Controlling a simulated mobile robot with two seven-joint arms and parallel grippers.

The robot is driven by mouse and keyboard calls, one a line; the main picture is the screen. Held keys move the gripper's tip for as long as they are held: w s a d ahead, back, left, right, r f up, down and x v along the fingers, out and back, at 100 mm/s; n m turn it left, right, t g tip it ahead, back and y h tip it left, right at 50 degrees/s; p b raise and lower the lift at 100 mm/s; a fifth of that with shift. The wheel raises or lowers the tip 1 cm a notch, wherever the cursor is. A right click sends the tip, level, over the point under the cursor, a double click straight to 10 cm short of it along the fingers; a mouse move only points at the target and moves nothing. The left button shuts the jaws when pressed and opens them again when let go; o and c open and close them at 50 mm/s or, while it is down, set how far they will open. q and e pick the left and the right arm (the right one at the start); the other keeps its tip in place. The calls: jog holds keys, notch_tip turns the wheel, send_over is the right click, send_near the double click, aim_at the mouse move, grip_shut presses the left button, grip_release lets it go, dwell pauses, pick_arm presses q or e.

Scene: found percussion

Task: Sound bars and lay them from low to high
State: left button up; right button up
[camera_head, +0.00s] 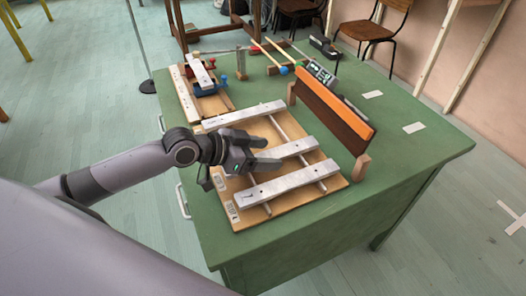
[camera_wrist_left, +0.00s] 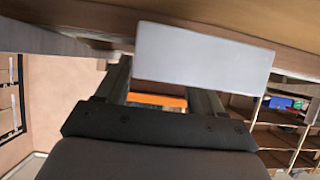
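My left gripper (camera_head: 266,154) is open over the left part of the wooden board (camera_head: 327,196). A front bar (camera_head: 287,187) and a back bar (camera_head: 243,115) also lie across the board. In the left wrist view a pale block face (camera_wrist_left: 203,55) overlaps one finger, and a gap shows between the fingers. Another bar (camera_head: 200,73) lies on a small stand at the back left. My right gripper is not in view.
An orange and brown wooden panel (camera_head: 336,108) stands on feet right of the board. A blue-headed mallet (camera_head: 283,70) and a small device with a display (camera_head: 320,72) lie behind. The green table (camera_head: 420,160) is mostly clear at the right.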

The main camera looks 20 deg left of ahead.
pick_arm(q)
jog(key=shift+v, duration=3.6)
